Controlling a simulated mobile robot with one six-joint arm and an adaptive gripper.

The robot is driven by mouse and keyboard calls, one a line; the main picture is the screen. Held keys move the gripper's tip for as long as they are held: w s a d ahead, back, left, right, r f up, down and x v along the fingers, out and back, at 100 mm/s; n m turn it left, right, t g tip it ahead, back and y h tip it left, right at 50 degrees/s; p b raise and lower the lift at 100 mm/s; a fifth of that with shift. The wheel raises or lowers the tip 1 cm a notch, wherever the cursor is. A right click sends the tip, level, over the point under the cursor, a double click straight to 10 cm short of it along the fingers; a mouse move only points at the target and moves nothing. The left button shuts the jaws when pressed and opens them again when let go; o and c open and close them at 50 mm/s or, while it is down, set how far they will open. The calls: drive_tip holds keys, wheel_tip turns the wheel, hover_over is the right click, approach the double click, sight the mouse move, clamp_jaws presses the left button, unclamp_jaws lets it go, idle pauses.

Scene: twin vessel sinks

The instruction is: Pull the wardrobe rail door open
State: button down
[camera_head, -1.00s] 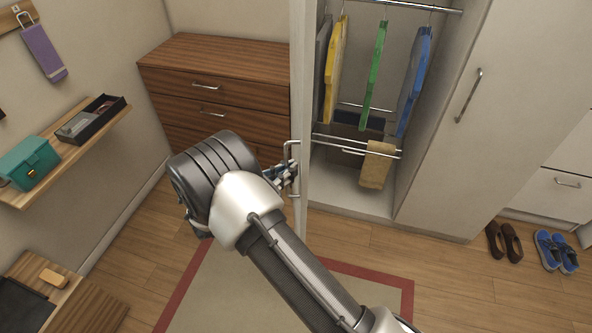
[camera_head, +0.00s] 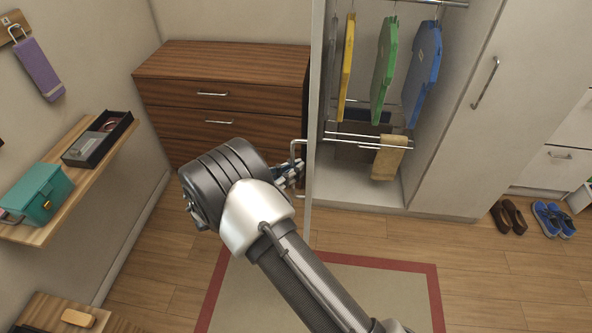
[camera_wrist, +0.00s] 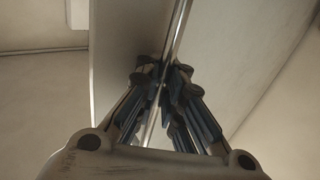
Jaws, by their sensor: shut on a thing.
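The wardrobe rail door (camera_head: 315,105) stands swung open and shows nearly edge-on in the head view, left of the hanging clothes. Its metal bar handle (camera_head: 297,143) is on the side facing my arm. My gripper (camera_head: 292,175) is at the lower part of this handle, partly hidden by my wrist. In the wrist view my gripper (camera_wrist: 163,88) is shut on the handle bar (camera_wrist: 180,30), which runs between the fingers. The door panel (camera_wrist: 245,50) lies behind it.
Yellow, green and blue garments (camera_head: 385,70) hang inside the wardrobe above a rack with a tan cloth (camera_head: 389,158). A brown dresser (camera_head: 220,62) stands behind the door. A wall shelf (camera_head: 95,165) is at left. Shoes (camera_head: 553,220) lie at right. The rug (camera_head: 390,285) is clear.

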drive_tip(key=shift+s+f, duration=0.2)
drive_tip(key=c, duration=2)
unclamp_jaws()
drive_tip(key=shift+s, duration=0.1)
drive_tip(key=shift+c, duration=0.2)
drive_tip(key=shift+o, duration=0.2)
drive_tip(key=shift+r, duration=0.15)
drive_tip(key=shift+a, duration=0.1)
drive_tip(key=v, duration=1.2)
